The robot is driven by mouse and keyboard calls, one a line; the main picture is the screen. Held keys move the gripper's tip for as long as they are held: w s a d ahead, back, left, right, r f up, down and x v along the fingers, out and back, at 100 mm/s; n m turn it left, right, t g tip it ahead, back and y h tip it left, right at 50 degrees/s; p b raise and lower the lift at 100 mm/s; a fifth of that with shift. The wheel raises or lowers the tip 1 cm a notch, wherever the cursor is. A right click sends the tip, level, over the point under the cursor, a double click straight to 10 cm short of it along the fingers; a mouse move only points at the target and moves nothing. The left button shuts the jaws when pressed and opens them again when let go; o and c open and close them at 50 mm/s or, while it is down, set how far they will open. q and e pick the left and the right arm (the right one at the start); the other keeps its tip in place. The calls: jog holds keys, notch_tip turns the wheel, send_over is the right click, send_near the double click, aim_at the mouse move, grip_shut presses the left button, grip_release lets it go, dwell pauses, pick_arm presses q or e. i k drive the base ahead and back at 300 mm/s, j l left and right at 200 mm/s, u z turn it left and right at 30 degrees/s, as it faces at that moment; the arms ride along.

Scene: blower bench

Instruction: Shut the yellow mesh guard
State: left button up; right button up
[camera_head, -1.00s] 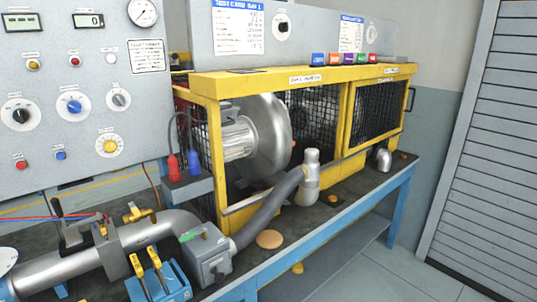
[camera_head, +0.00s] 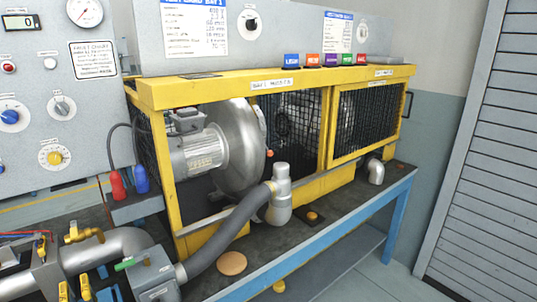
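The yellow guard frame (camera_head: 220,90) stands on the bench around a silver blower (camera_head: 240,150) and its motor (camera_head: 200,152). The front of its left bay is open, so the motor and blower show plainly. Dark mesh (camera_head: 290,112) shows behind and beside the blower. A yellow-framed mesh panel (camera_head: 368,118) covers the right bay. A black handle (camera_head: 407,104) shows at the right end of the guard. I cannot tell whether that panel slides or swings. Neither of my grippers is in view.
A grey hose (camera_head: 230,235) and silver elbow pipe (camera_head: 280,195) stand before the open bay. Red and blue plugs (camera_head: 128,183) are at its left. Another pipe elbow (camera_head: 375,171) is below the right panel. Clear floor (camera_head: 400,275) lies right of the blue-framed bench (camera_head: 330,235).

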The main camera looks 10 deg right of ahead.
aim_at(331, 163)
jog(key=i+l, duration=0.15)
jog(key=l, duration=0.25)
jog(key=i+l, duration=0.15)
jog(key=l, duration=0.3)
jog(key=i+l+u, duration=0.1)
jog(key=l, duration=0.3)
jog(key=i+l, duration=0.2)
jog(key=l, duration=0.25)
jog(key=i+l, duration=0.1)
jog(key=l, duration=0.3)
jog(key=i+l+u, duration=0.1)
jog(key=l, duration=0.35)
jog(key=i+l, duration=0.15)
jog(key=l, duration=0.3)
jog(key=i+l, duration=0.15)
jog(key=l, duration=0.3)
jog(key=i+l, duration=0.1)
jog(key=l, duration=0.25)
jog(key=i+l, duration=0.15)
jog(key=l, duration=0.15)
jog(key=i+l, duration=0.1)
jog(key=l, duration=0.25)
jog(key=i+l+u, duration=0.1)
jog(key=l, duration=0.2)
